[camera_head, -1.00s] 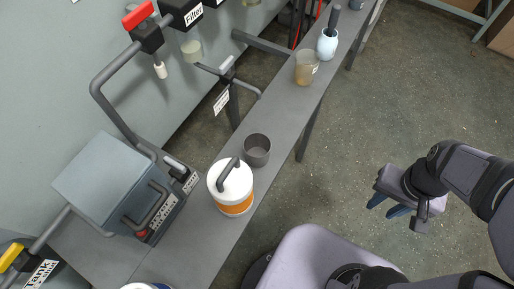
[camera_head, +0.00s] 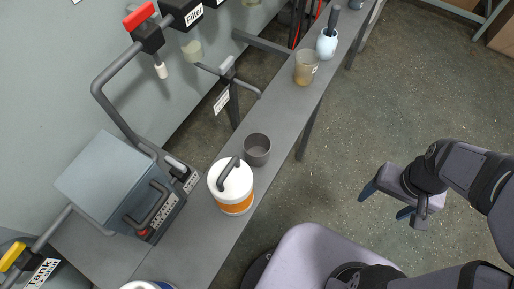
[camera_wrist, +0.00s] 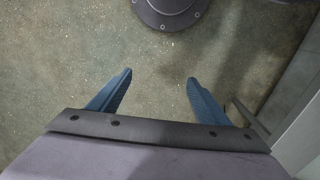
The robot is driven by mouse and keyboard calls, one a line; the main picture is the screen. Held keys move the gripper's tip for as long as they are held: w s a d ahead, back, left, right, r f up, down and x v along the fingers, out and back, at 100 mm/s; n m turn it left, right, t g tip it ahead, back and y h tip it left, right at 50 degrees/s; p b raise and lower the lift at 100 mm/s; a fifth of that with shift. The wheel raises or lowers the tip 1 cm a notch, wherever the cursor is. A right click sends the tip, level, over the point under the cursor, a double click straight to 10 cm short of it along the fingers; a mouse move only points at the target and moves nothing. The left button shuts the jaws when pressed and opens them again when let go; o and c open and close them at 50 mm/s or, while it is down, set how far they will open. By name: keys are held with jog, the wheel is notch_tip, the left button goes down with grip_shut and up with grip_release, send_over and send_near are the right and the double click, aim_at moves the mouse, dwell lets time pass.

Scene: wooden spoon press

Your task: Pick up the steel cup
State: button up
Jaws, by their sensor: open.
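The steel cup (camera_head: 257,150) is a small grey open-topped cup standing upright on the narrow grey bench (camera_head: 281,113) in the head view. It stands just behind a white canister with an orange band. My gripper (camera_head: 383,203) is over the floor to the right of the bench, well apart from the cup. Its two blue fingers are spread with nothing between them. In the wrist view my gripper (camera_wrist: 158,84) shows both fingers apart over bare floor. The cup is not in the wrist view.
The white and orange canister (camera_head: 232,187) with a dark handle stands close to the cup. A brownish beaker (camera_head: 306,68) and a pale blue container (camera_head: 327,44) stand farther along the bench. A grey box machine (camera_head: 108,180) and pipes line the wall side.

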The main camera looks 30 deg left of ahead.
jog(key=w+n+t+p, duration=0.1)
jog(key=w+n+p, duration=0.2)
jog(key=w+p, duration=0.35)
jog(key=w+a+f+n+t+y+p, duration=0.25)
jog(key=a+n+p, duration=0.5)
jog(key=p, duration=0.45)
jog(key=s+a+r+n+t+y+p, duration=0.1)
jog(key=s+a+r+n+y+p, duration=0.2)
jog(key=s+a+r+y+p, duration=0.7)
jog(key=s+a+r+p, duration=0.3)
jog(key=s+a+p, duration=0.2)
jog(key=s+p, duration=0.1)
jog(key=shift+s+p, duration=0.4)
jog(key=shift+s, duration=0.2)
jog(key=shift+a+f, duration=0.1)
jog(key=shift+f, duration=0.05)
